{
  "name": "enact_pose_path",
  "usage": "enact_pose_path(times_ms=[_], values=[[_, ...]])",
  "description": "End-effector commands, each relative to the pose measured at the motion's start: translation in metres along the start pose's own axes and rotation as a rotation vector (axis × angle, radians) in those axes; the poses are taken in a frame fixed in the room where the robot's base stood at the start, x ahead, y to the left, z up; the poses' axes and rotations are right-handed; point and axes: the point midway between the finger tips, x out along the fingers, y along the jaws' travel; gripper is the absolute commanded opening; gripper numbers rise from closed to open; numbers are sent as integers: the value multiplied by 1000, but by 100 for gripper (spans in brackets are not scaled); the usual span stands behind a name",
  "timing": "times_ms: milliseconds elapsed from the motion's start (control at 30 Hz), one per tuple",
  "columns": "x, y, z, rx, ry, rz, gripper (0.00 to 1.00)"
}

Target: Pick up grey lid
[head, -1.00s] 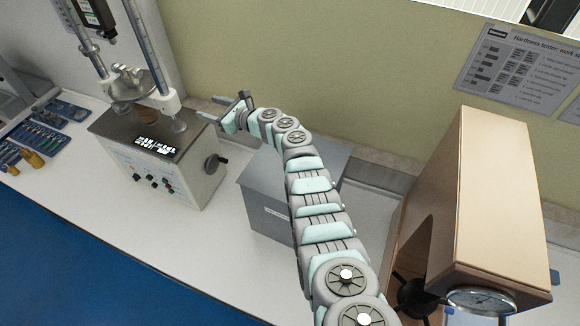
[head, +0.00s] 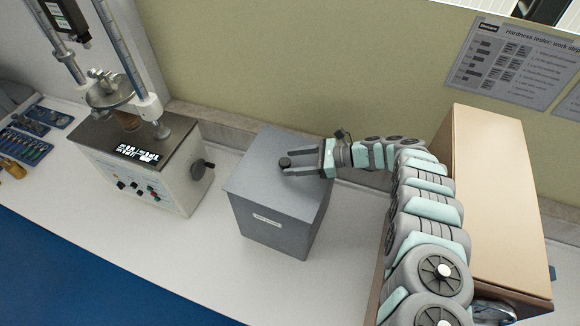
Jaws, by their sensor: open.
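The grey lid (head: 265,150) is the flat top of a grey box (head: 265,225) standing on the white bench. A small dark round knob (head: 285,162) sits near the middle of the lid. My gripper (head: 286,167) is over the lid, reaching in from the right, with its fingers pointing left. The fingers are open and their tips are at the knob, one on either side of it as seen here. I cannot tell whether they touch the knob. The lid lies on the box.
A hardness tester (head: 145,165) with a side knob stands left of the box. A large beige machine (head: 490,200) stands at the right, close to my arm. Tool trays (head: 25,140) lie at the far left. The wall is behind the box; bare bench (head: 195,245) lies in front.

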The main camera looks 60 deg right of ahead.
Motion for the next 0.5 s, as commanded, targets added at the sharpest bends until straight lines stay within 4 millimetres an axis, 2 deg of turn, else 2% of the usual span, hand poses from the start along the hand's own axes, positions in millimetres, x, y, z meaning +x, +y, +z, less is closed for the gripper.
enact_pose_path(times_ms=[200, 500], values=[[24, 0, -1, 3, 0, -1, 58], [32, -1, 0, 2, 1, -4, 58]])
